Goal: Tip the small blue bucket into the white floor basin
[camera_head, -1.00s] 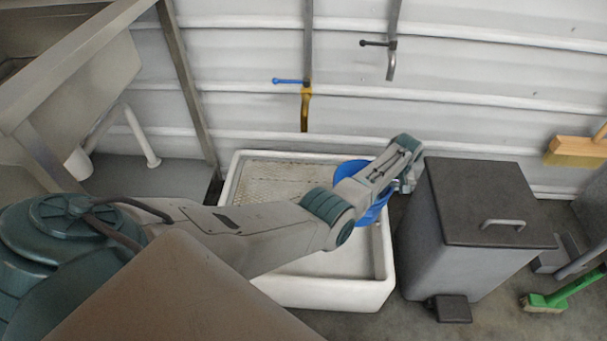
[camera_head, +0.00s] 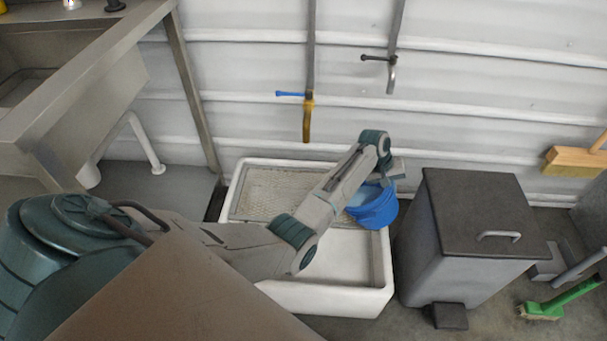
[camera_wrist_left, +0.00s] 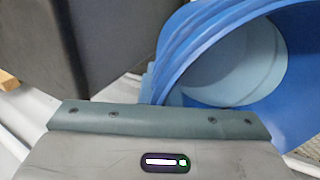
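The small blue bucket (camera_head: 375,212) is held over the right part of the white floor basin (camera_head: 335,298), tilted, with its paler inside partly showing. My left gripper (camera_head: 388,174) is at the bucket's upper right rim and appears shut on it; the fingertips are hidden. In the left wrist view the bucket (camera_wrist_left: 205,38) fills the upper right, with a pale blue-grey round surface inside it. I cannot tell whether that is liquid or the bucket's bottom. No stream shows. My right gripper is not in view.
A grey pedal bin (camera_head: 485,215) stands just right of the basin. A grate (camera_head: 275,188) covers the basin's back part. A tap with a blue lever (camera_head: 291,94) is on the wall behind. A steel sink (camera_head: 85,110) is at left; a green brush (camera_head: 545,310) lies at right.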

